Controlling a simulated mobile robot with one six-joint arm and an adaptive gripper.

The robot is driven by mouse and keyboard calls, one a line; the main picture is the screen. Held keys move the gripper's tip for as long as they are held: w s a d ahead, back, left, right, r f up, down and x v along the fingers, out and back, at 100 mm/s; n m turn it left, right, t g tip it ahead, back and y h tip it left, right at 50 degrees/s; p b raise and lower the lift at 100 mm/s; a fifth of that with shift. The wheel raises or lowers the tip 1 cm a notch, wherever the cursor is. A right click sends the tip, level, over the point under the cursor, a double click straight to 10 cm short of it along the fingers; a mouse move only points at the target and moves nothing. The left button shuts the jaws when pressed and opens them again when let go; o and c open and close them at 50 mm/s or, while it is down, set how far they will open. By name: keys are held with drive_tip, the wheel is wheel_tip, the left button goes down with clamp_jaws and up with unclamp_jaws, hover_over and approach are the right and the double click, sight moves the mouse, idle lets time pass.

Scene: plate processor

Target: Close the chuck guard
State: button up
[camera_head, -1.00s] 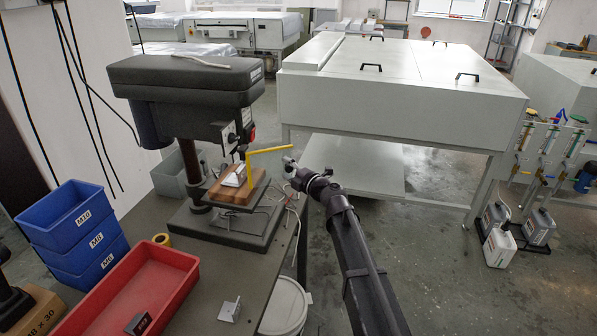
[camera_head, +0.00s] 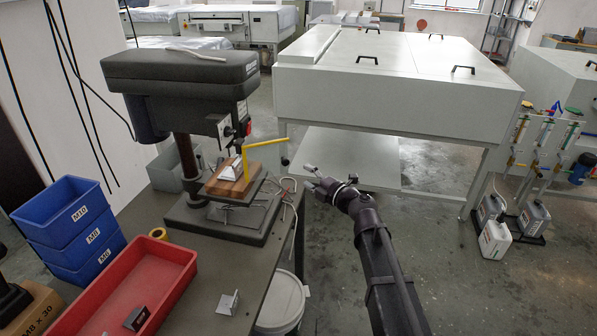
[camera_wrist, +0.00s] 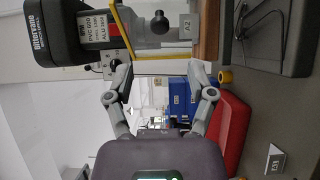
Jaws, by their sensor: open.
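The chuck guard (camera_head: 265,143) is a thin yellow bent frame on the drill press (camera_head: 180,75). It has an upright part beside the wooden block and an arm sticking out to the right, away from the chuck. My gripper (camera_head: 308,177) is open and empty, to the right of the guard's free end and apart from it in the head view. In the wrist view, which is turned sideways, the guard (camera_wrist: 122,45) shows beyond my gripper (camera_wrist: 160,72) and its two spread fingers. The chuck is mostly hidden.
The red tray (camera_head: 75,310), blue bins (camera_head: 65,215) and a small bracket (camera_head: 228,303) are on the bench. A large white machine (camera_head: 400,85) stands behind my arm.

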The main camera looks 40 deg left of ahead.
drive_tip(key=shift+d, duration=0.65)
drive_tip(key=shift+s, duration=0.1)
drive_tip(key=c, duration=0.7)
drive_tip(key=shift+s+m, duration=0.15)
drive_tip(key=shift+m, duration=0.25)
clamp_jaws()
drive_tip(key=s+d+m+t+b, duration=0.1)
drive_tip(key=s+m+t, duration=0.2)
drive_tip(key=m, duration=0.8)
drive_tip(key=s+d+f+m+t+h, duration=0.1)
drive_tip(key=s+m+t, duration=0.3)
drive_tip(key=m, duration=0.7)
drive_tip(key=shift+d+t+b, duration=0.4)
drive_tip(key=shift+d+t, duration=0.1)
drive_tip(key=shift+d, duration=0.2)
